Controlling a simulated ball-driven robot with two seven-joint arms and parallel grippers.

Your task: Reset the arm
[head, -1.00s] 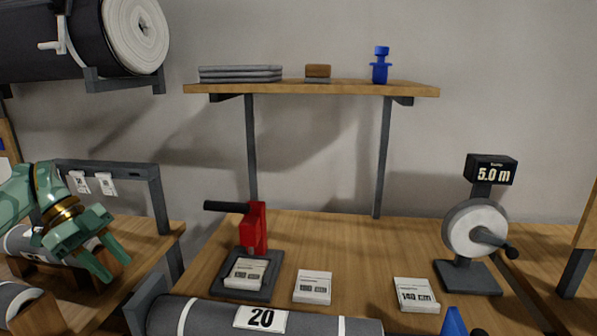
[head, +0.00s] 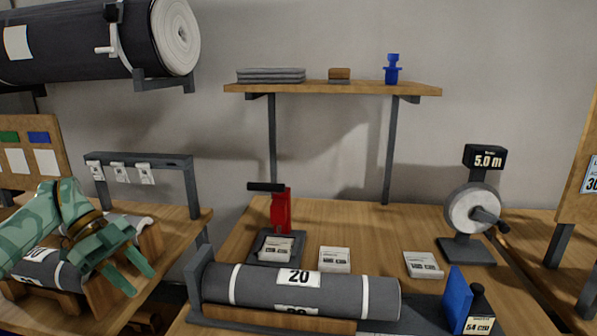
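My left arm comes in from the left, and its green gripper (head: 142,279) hangs over the left table, in front of a wooden cradle. Its two fingers are apart with nothing seen between them, so it is open. A grey roll (head: 45,268) lies in the cradle below and behind my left arm, partly hidden by it. My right gripper is not in the head view.
A grey roll labelled 20 (head: 345,292) lies on the middle table's front. Behind it stand a red lever press (head: 281,211), white label cards (head: 334,260) and a 5.0 m meter (head: 470,214). A shelf (head: 350,88) hangs above. A large roll (head: 75,44) hangs upper left.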

